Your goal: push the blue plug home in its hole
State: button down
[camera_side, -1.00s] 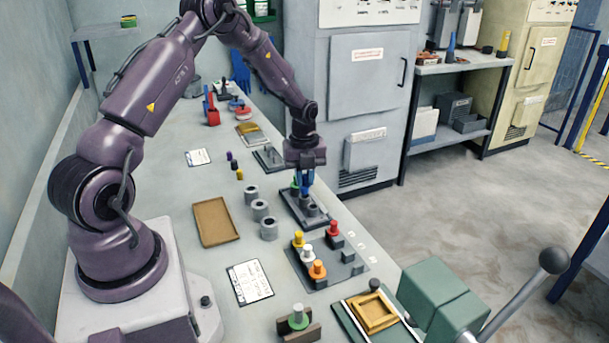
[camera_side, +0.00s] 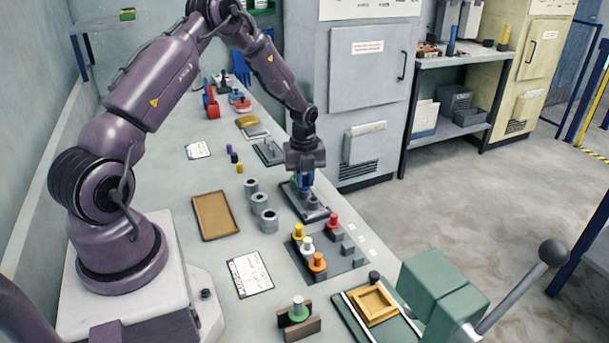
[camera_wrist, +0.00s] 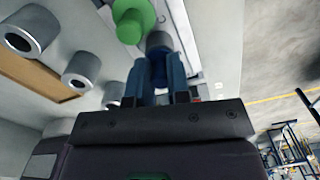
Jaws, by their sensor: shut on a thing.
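The blue plug (camera_wrist: 158,72) is between the two fingers of my gripper (camera_side: 305,182), which is shut on it. In the side view the fingers point straight down over a dark rack (camera_side: 316,217) with grey blocks. In the wrist view the blue plug's end meets a grey round block (camera_wrist: 159,41). The hole itself is hidden, so I cannot tell how deep the plug sits. A green plug (camera_wrist: 132,22) stands close beside the fingers in the wrist view.
Three grey rings (camera_side: 259,204) stand left of the rack. A second rack (camera_side: 330,262) in front holds red, yellow, white and orange plugs. A brown tray (camera_side: 215,216) lies further left. A cabinet (camera_side: 368,80) stands behind right. Bare bench lies between the rings and the tray.

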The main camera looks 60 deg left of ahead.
aim_at(304, 177)
jog(key=shift+f, duration=0.15)
jog(key=shift+r, duration=1.25)
jog(key=shift+f, duration=1.3)
dwell(0.9)
jog(key=c, duration=1)
grip_release()
jog(key=shift+r, duration=0.1)
notch_tip(304, 177, up, 13)
